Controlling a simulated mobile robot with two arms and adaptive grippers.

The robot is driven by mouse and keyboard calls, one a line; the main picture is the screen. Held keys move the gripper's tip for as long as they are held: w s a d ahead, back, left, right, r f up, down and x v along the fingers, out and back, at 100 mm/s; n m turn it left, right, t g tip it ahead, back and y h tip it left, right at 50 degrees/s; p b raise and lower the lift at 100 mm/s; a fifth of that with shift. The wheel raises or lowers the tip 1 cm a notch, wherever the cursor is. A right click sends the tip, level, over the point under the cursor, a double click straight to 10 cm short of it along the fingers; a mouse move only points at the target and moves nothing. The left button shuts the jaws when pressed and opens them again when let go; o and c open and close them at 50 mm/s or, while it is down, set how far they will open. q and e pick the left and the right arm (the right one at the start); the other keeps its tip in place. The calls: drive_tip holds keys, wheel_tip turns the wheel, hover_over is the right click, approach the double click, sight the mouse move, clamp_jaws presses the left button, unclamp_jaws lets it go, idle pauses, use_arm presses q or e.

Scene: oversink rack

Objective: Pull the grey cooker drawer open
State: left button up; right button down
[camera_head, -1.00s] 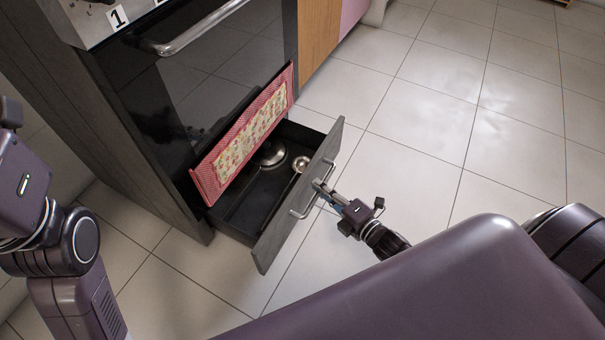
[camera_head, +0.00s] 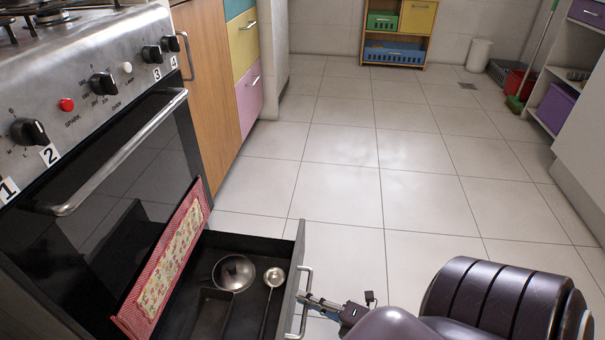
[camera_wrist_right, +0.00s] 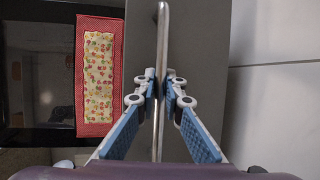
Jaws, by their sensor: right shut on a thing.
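The grey cooker drawer (camera_head: 293,262) is pulled out below the black oven door of the cooker (camera_head: 130,150). Inside it lie a round metal lid or pan (camera_head: 234,272), a ladle (camera_head: 272,280) and a dark tin (camera_head: 212,312). Its metal bar handle (camera_head: 304,305) is on the front panel. My right gripper (camera_head: 302,297) is at this handle. In the right wrist view the fingers (camera_wrist_right: 161,85) are closed around the handle bar (camera_wrist_right: 162,40), one on each side. My left gripper is out of view.
The oven door handle (camera_head: 120,155) is above. Tiled floor (camera_head: 420,200) is clear beyond the drawer. A shelf with bins (camera_head: 398,35) stands at the far wall, a red bucket (camera_head: 518,83) at the right.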

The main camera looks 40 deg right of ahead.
drive_tip(key=c, duration=2)
unclamp_jaws()
drive_tip(key=v, duration=1.2)
drive_tip(key=shift+f, duration=0.1)
